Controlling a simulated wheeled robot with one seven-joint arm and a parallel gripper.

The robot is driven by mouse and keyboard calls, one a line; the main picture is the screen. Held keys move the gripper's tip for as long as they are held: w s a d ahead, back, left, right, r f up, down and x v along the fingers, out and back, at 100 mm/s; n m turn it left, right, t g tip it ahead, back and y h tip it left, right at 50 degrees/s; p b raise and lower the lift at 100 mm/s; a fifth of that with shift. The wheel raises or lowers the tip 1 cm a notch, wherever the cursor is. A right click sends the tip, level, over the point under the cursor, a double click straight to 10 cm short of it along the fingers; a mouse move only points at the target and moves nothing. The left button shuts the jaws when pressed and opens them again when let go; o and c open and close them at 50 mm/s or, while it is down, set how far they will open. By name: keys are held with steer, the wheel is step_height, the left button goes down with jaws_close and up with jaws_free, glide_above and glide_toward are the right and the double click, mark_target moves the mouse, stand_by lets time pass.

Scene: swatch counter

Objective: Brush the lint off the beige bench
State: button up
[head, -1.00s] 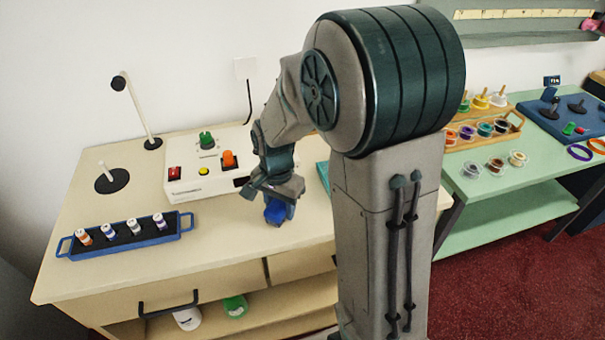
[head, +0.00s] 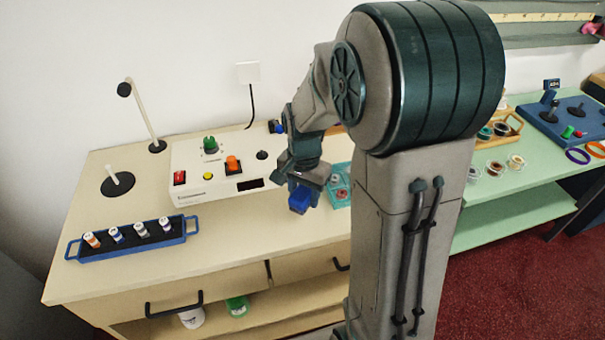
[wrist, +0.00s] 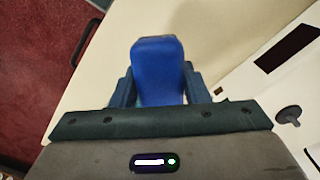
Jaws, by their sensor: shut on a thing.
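The beige bench (head: 225,237) fills the left and middle of the head view; it also shows in the wrist view (wrist: 225,40). My gripper (head: 303,184) is over the bench's right part, in front of the white control box. It is shut on a blue block-like thing (head: 299,201), perhaps the lint brush. In the wrist view this blue thing (wrist: 158,70) sits between the two fingers of my gripper (wrist: 160,88). I cannot tell whether it touches the bench top. I can make out no lint; my arm hides the bench's right end.
A white control box (head: 215,182) with buttons stands behind my gripper. A teal tray (head: 340,185) is close to its right. A blue rack (head: 130,242) of small vials stands at front left, near a lamp-like stand (head: 143,112). A green table (head: 510,215) is at right.

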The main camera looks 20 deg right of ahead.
steer(key=shift+r+p, duration=1.2)
steer(key=shift+r, duration=0.7)
